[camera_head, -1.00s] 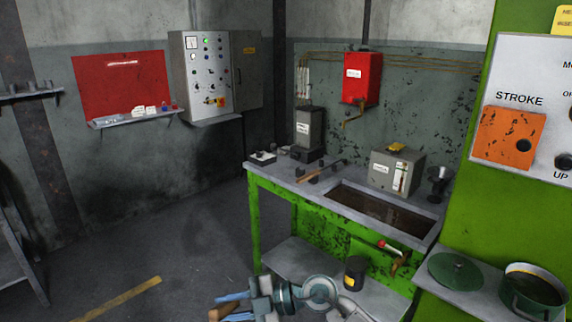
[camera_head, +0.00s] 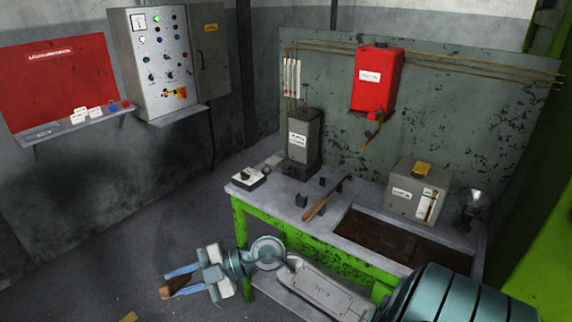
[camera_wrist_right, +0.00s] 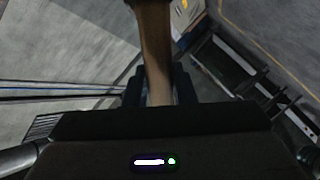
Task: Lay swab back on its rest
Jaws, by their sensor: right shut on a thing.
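My right gripper (camera_head: 180,281) is shut on a brown wooden handle (camera_head: 170,291), which I take to be the swab's. It holds it in the air over the floor, left of the green bench (camera_head: 345,254). In the right wrist view the wooden handle (camera_wrist_right: 154,45) stands between the fingers; its far end is out of the picture. Small dark blocks (camera_head: 301,200) stand on the bench top and may be the rest. Another wooden-handled tool (camera_head: 325,200) lies beside them. My left gripper is not in view.
A grey canister (camera_head: 304,138) and a small grey box (camera_head: 251,178) stand at the bench's left. A sunken dark trough (camera_head: 400,240) lies right of the blocks, with a grey box (camera_head: 415,190) behind it. A red tank (camera_head: 376,80) with a tap hangs above.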

